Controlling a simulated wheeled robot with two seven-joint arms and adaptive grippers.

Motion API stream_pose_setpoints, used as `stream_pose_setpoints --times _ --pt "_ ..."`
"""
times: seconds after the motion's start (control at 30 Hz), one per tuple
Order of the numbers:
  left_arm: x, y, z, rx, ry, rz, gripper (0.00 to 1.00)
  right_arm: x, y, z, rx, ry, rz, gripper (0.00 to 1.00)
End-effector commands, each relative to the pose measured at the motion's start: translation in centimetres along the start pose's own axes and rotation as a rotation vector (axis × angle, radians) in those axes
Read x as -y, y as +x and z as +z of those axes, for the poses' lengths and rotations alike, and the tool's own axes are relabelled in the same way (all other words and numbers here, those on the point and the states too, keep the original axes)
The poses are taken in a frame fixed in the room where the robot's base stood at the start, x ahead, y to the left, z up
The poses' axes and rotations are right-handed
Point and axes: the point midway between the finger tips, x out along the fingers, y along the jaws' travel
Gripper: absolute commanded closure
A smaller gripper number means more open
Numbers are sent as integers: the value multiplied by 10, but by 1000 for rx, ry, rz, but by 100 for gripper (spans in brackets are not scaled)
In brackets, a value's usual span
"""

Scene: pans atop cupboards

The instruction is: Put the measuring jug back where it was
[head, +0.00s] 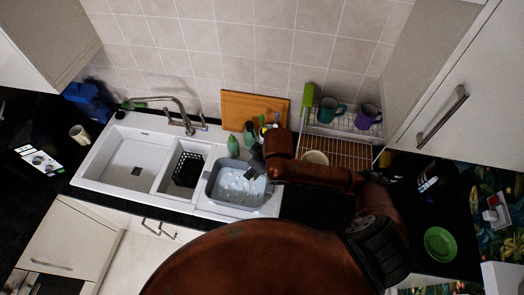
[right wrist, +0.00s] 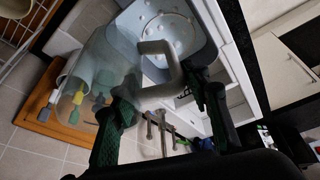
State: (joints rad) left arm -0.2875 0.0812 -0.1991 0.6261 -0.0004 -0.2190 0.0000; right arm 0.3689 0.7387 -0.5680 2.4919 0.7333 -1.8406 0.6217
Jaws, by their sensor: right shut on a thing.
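The clear measuring jug (right wrist: 92,62) fills the left of the right wrist view, with its pale handle (right wrist: 160,62) facing me. My right gripper (right wrist: 165,95) has its dark fingers at this handle and is shut on the jug. In the head view my right arm reaches in from the right, and the right gripper (head: 250,162) hangs over the edge of the grey washing-up bowl (head: 212,186). The jug is hard to make out there, being see-through and partly behind the gripper. My left gripper is not in view.
The white sink (head: 128,158) lies to the left, with a tap (head: 182,112) behind it. A wooden board (head: 240,102) leans on the wall beside a green bottle (head: 233,146). A dish rack (head: 335,127) with a teal mug (head: 327,111) and purple mug (head: 367,117) stands right.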

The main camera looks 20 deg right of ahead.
Motion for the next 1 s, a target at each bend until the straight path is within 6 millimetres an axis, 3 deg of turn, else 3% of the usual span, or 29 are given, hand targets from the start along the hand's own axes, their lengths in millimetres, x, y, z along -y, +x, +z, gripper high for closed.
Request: stream_pose_setpoints --times 0.37,0.53,0.67,0.7,0.87,1.0 --pt "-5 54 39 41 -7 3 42 -15 16 -5 -7 -14 5 100" --pt "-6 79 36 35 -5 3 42 -22 20 -4 -2 -3 6 100" --pt "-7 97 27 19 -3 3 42 -44 34 -12 0 1 8 100" --pt "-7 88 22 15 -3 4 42 -49 36 -15 4 5 -1 100" --pt "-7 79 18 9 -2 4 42 -80 55 -26 2 5 1 100" --pt "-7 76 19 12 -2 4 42 -96 85 -26 4 2 -2 100"
